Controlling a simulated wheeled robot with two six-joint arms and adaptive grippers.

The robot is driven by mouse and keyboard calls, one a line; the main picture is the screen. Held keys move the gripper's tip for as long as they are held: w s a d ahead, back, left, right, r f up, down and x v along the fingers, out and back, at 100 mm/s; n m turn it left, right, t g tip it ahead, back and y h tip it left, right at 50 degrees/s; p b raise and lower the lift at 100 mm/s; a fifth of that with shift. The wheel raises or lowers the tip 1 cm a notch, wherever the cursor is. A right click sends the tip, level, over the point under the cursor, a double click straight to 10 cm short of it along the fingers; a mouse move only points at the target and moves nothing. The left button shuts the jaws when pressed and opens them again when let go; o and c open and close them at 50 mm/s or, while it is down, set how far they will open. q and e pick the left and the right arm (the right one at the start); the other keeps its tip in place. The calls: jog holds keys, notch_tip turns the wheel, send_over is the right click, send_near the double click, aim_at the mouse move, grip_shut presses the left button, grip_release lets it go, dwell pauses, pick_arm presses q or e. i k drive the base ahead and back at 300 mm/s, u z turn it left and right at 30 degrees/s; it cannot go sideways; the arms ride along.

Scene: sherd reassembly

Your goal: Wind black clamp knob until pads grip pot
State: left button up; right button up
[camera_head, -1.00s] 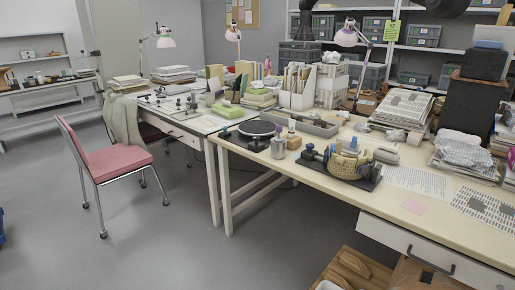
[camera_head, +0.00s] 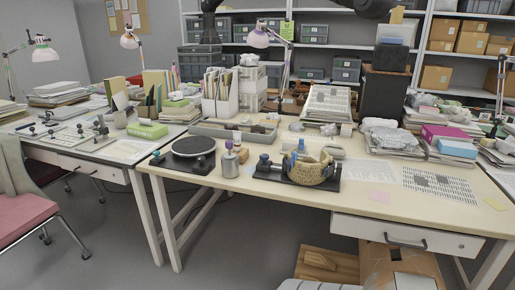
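The tan pot (camera_head: 313,169) sits on a dark clamp base (camera_head: 268,174) on the cream table, its rim uneven. A dark knob-like part (camera_head: 264,160) is at the left end of the base. At this size I cannot tell whether the pads touch the pot. Neither of my grippers shows in the head view. A dark arm-like shape crosses the top edge, far from the pot.
A black turntable (camera_head: 193,148) and a grey metal canister (camera_head: 230,165) stand left of the clamp. Printed sheets (camera_head: 438,184) lie to the right. Paper stacks (camera_head: 385,137) and a grey tray (camera_head: 235,131) line the back.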

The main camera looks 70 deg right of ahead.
aim_at(264, 157)
jog(key=z, duration=0.3)
jog(key=i, duration=1.5)
jog(key=z, duration=0.85)
jog(key=i, duration=1)
jog(key=z, duration=1.65)
jog(key=i, duration=0.8)
jog(key=z, duration=0.75)
